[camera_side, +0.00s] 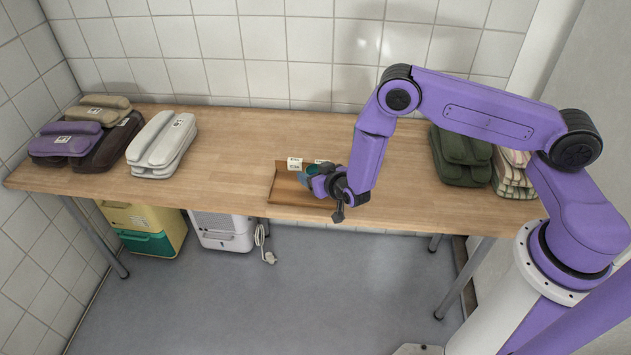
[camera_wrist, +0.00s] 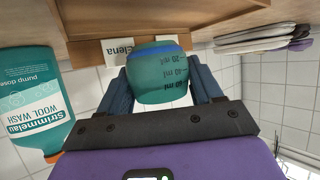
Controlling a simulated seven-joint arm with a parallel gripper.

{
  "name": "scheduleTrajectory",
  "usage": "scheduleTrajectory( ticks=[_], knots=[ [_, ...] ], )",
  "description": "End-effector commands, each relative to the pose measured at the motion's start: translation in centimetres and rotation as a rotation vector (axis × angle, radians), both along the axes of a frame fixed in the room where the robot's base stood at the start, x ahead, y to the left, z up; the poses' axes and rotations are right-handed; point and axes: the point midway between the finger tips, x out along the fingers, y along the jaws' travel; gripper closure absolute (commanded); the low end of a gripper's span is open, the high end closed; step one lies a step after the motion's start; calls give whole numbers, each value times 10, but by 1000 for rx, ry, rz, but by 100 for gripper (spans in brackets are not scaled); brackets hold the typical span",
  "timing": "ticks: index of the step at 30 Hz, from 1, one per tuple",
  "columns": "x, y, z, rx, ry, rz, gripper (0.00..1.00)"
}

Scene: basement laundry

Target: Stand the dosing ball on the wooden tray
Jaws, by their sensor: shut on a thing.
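The dosing ball (camera_wrist: 160,75) is a teal cup with a blue rim band and ml marks. It sits between the two blue fingers of my gripper (camera_wrist: 162,88), which is shut on it. The wrist view appears upside down, so the ball's printing reads inverted. In the side view, my gripper (camera_side: 306,178) is over the wooden tray (camera_side: 284,188) near the table's front edge. The tray also shows at the top of the wrist view (camera_wrist: 150,18). I cannot tell whether the ball touches the tray; my wrist partly covers that spot in the side view.
A teal wool wash bottle (camera_wrist: 30,100) is close beside my gripper. A white card reading "Elena" (camera_wrist: 118,50) is at the tray, with another card beside it. Folded textiles (camera_side: 163,145) lie left; green ones (camera_side: 458,157) lie right. The table (camera_side: 235,150) between is mostly clear.

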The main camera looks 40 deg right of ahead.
Motion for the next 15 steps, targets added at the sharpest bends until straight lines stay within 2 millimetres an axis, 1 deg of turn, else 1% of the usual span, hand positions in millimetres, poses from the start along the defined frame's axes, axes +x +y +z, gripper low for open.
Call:
scheduleTrajectory(
  ticks=[1, 3, 6, 15],
  knots=[
    [-1, -1, -8, -2, 2, 0, 69],
    [-1, 0, -17, -2, 2, 0, 69],
    [-1, 0, -26, -1, 1, 0, 69],
    [-1, 0, -29, 1, -1, 0, 69]
  ],
)
